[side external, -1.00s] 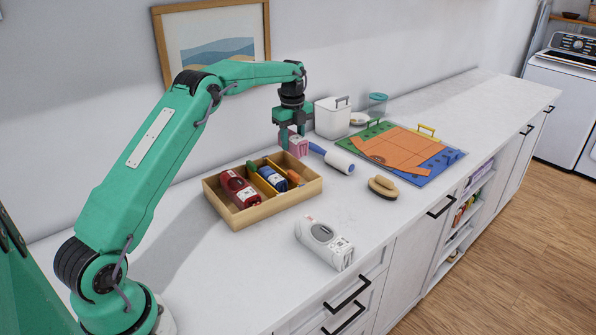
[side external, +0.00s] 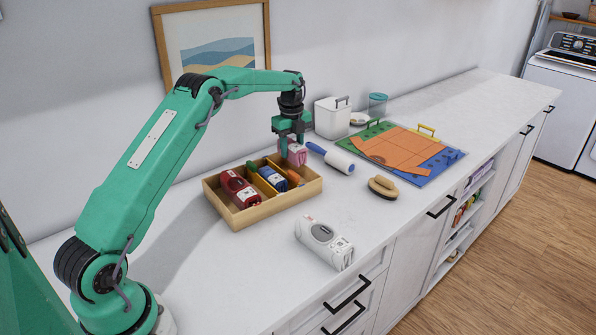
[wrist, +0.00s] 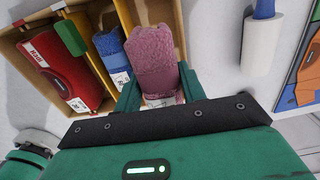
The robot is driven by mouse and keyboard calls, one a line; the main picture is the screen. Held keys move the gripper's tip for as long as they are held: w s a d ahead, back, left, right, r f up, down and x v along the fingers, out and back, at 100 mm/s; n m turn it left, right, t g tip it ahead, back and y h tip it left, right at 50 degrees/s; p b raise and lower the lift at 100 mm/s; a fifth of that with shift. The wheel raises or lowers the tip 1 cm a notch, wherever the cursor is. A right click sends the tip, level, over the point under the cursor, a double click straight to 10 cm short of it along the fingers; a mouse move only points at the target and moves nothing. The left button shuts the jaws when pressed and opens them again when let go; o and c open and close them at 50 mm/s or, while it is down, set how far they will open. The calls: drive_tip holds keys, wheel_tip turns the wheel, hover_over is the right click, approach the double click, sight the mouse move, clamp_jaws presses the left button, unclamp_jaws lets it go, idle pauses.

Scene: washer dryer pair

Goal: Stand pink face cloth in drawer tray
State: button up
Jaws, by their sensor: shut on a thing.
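My gripper (side external: 291,140) is shut on the pink face cloth (wrist: 148,52), a rolled cloth with a white paper band. In the side view the cloth (side external: 295,153) hangs above the right back end of the wooden drawer tray (side external: 247,221). The tray has dividers. A red rolled item (side external: 238,189) with a label lies in its left compartment, and a blue rolled cloth (wrist: 112,55) in the middle one.
A blue-handled lint roller (side external: 338,160) lies just right of the tray. The counter between is clear.

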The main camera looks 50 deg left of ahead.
drive_tip(key=shift+f, duration=1.8)
drive_tip(key=o, duration=1.1)
drive_tip(key=shift+c, duration=0.2)
drive_tip(key=shift+r, duration=0.1)
drive_tip(key=shift+r, duration=3.4)
